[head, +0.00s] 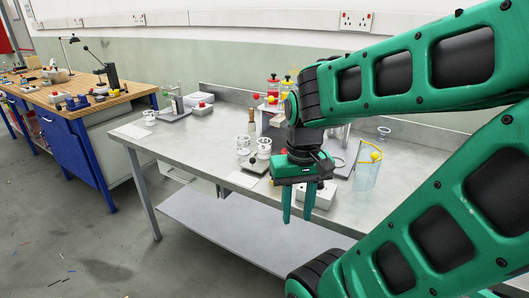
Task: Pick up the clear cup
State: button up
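My gripper (298,217) points down with its two green fingers apart and nothing between them. In the picture it overlaps the front edge of the grey metal table (190,146). Several small clear cups are in view, and I cannot tell which one is meant. One clear cup (243,146) and another clear cup (264,146) stand near the table's middle, left of my gripper. A third cup (149,117) is at the table's left end. A small clear cup (384,133) is at the back right. A tall clear bluish container (366,176) with a yellow ball stands right of my gripper.
A white box (318,195) sits just behind my gripper. Dispensers with red and yellow parts (272,91) stand at the back. A wooden workbench (75,95) with tools is at the far left. The table's left front is mostly clear. My arm hides much of the right side.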

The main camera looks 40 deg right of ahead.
aim_at(264, 148)
jog(key=i, duration=1)
jog(key=u, duration=0.05)
